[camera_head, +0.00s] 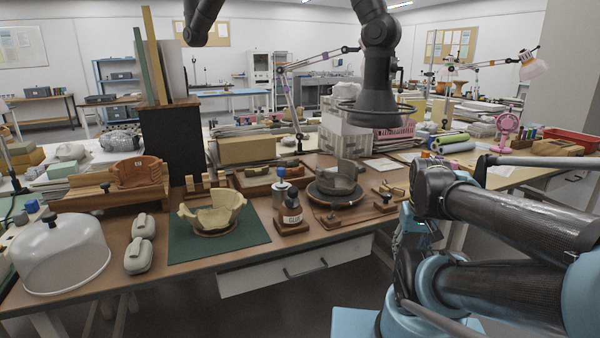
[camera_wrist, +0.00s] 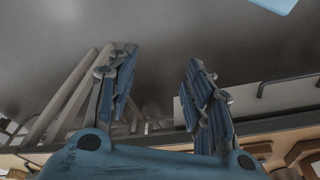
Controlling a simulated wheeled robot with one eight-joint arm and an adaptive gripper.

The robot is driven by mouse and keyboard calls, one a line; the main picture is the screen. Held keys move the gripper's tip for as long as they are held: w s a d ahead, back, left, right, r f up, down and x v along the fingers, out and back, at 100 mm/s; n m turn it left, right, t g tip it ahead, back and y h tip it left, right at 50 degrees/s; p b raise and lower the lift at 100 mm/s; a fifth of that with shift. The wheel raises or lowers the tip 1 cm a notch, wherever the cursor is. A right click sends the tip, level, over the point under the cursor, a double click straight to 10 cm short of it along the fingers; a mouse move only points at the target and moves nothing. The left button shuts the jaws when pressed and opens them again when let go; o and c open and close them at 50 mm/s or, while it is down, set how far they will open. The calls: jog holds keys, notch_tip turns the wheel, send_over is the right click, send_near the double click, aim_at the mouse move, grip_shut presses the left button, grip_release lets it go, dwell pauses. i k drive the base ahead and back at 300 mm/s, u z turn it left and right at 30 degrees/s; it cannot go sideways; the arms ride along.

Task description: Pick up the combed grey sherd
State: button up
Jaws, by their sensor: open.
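A grey sherd piece (camera_head: 338,176) stands upright on a dark round turntable (camera_head: 322,200) on the workbench in the head view. Combing is too small to make out, so I cannot tell for sure that it is the combed grey sherd. My gripper (camera_wrist: 160,62) is open and empty in the wrist view, with its two blue fingers apart. It is away from the sherd, in front of the bench and below or near its edge. The sherd cannot be made out in the wrist view.
A cream pot (camera_head: 212,212) sits on a green mat (camera_head: 258,236), left of the turntable. A glue bottle (camera_head: 291,208) stands between them. A lamp head (camera_head: 376,104) hangs above the turntable.

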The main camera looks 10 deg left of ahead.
aim_at(294, 162)
jog(key=u, duration=1.75)
jog(key=k, duration=1.1)
jog(key=z, duration=0.75)
jog(key=i, duration=1)
jog(key=u, duration=0.05)
